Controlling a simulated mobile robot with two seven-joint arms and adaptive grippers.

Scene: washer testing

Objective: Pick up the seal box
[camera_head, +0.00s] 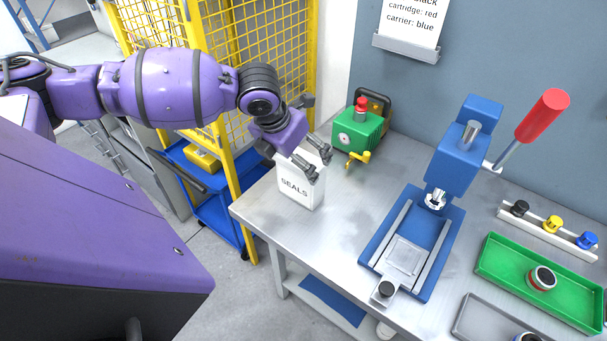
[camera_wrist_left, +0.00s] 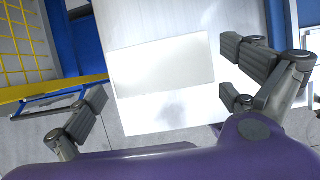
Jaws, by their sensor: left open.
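The seal box (camera_head: 298,187) is a white box marked "SEALS". It stands upright at the left end of the metal table in the head view. My left gripper (camera_head: 313,163) is at the top of the box, with its fingers spread and reaching down over it. In the left wrist view the box's pale top (camera_wrist_left: 165,75) lies between the spread fingers of the left gripper (camera_wrist_left: 165,95), with visible gaps at the sides. The fingers do not appear closed on it. My right gripper does not show.
The metal table (camera_head: 335,215) holds a green device (camera_head: 352,141) behind the box and a blue press (camera_head: 455,165) with a red handle to the right. A green tray (camera_head: 510,285) lies at far right. A yellow mesh cage (camera_head: 225,40) and blue cart (camera_head: 205,195) stand left.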

